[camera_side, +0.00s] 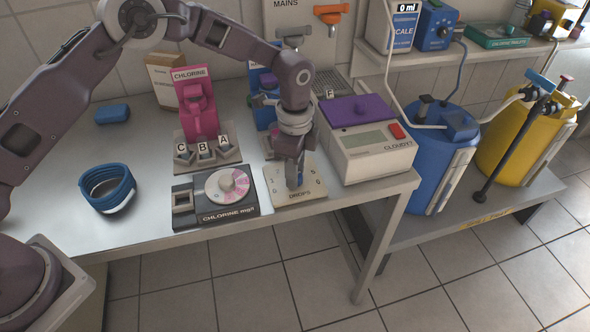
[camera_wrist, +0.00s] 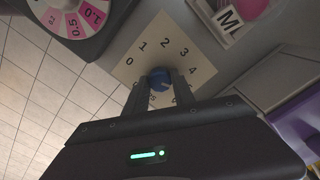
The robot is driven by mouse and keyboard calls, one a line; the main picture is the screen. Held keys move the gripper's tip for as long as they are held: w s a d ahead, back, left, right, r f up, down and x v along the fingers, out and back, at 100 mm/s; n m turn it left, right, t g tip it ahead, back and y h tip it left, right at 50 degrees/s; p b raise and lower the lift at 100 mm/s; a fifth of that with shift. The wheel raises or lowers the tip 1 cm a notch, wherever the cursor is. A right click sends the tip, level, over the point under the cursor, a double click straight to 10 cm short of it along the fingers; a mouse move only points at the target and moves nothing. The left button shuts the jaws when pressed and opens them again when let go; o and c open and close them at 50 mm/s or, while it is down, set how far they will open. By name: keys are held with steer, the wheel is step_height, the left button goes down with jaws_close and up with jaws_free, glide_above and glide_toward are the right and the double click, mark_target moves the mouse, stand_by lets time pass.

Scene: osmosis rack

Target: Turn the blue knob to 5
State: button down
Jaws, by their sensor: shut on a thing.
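The blue knob (camera_wrist: 159,76) stands at the centre of a cream dial plate (camera_wrist: 152,50) printed with numbers. In the wrist view 0, 1, 2, 3 and 4 can be read around it; the plate's near part is largely hidden by my fingers and gripper body. The knob's pointer direction is not clear. My gripper (camera_wrist: 160,84) is shut on the knob, one finger on each side. In the side view my gripper (camera_side: 294,183) points down over the plate (camera_side: 310,190), marked "DROPS", and mostly hides the knob.
A chlorine colour-disc unit (camera_side: 215,213) sits close left of the plate. A cloud meter (camera_side: 370,145) with a purple lid stands close on the right. Lettered holders (camera_side: 208,152) are behind left. The bench's front edge lies just before the plate.

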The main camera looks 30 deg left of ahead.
stand_by(0.4)
steer(key=c, duration=1.1)
jaws_free()
steer(key=shift+o, duration=0.2)
step_height(320, 180, up, 7)
steer(key=shift+r, duration=0.1)
